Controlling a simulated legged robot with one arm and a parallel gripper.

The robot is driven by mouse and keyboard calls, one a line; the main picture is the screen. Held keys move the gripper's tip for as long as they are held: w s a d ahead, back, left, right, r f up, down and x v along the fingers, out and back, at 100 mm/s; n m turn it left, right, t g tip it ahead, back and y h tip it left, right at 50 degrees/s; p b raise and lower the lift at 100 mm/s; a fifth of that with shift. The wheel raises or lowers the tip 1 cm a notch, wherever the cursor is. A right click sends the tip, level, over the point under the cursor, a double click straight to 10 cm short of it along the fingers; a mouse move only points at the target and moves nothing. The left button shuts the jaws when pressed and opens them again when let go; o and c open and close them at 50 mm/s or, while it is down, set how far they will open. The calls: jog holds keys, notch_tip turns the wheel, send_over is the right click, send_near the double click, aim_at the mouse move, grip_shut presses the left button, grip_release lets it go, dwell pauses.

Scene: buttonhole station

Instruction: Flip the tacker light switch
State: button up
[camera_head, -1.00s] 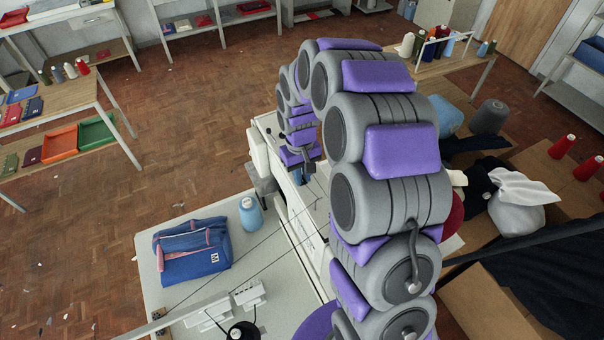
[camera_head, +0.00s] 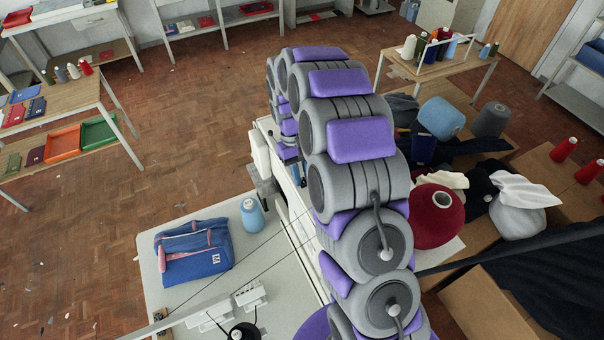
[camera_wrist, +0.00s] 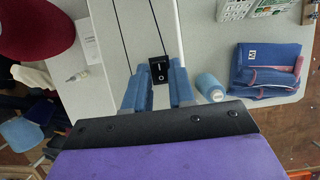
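The tacker's black rocker switch (camera_wrist: 159,70) shows in the wrist view, with white I and O marks, on the white tacker body (camera_wrist: 160,22). My gripper (camera_wrist: 158,84) has two blue fingers set apart, one on each side of the switch. In that view the switch appears between the fingertips; I cannot tell whether they touch it. In the head view my purple and grey arm reaches over the pale tacker (camera_head: 292,190), and its end is mostly hidden behind the machine and the arm links, so the switch is not visible there.
A blue thread cone (camera_head: 252,216) and a folded blue bag (camera_head: 193,251) lie on the pale table (camera_head: 215,295) beside the tacker. A large red cone (camera_head: 437,218) stands on the other side. Thin threads run across the table. Cardboard boxes (camera_head: 490,305) stand at right.

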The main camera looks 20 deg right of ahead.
jog(key=o, duration=0.3)
jog(key=p+v, duration=0.1)
jog(key=v, duration=1.6)
jog(key=shift+a, duration=0.15)
jog(key=shift+r, duration=0.1)
